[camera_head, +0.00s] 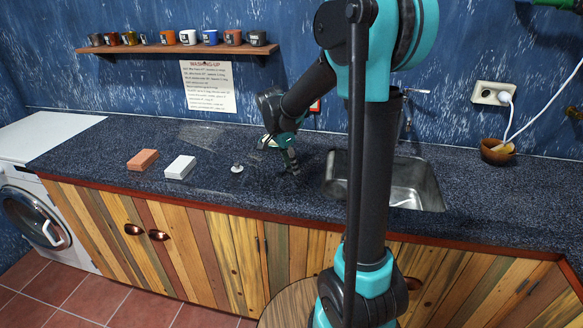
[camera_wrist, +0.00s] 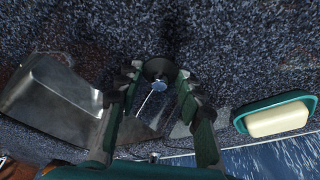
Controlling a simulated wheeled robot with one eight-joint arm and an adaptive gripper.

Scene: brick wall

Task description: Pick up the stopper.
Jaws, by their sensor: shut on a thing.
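The stopper (camera_wrist: 159,68) looks like a small dark round piece with a silvery part beneath it, between my fingertips in the wrist view. My gripper (camera_wrist: 160,76) is shut on it, with a fingertip at either side. In the head view my gripper (camera_head: 290,172) points down at the counter, left of the sink. The stopper cannot be made out there against the dark fingers and counter. Whether it touches the counter is unclear.
The sink (camera_head: 418,196) lies right of my gripper. A green soap dish (camera_wrist: 240,121) with pale soap (camera_wrist: 278,120) is close by. A small pale round object (camera_head: 237,169), a white block (camera_head: 180,167) and an orange block (camera_head: 143,160) lie left. The counter's front left is clear.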

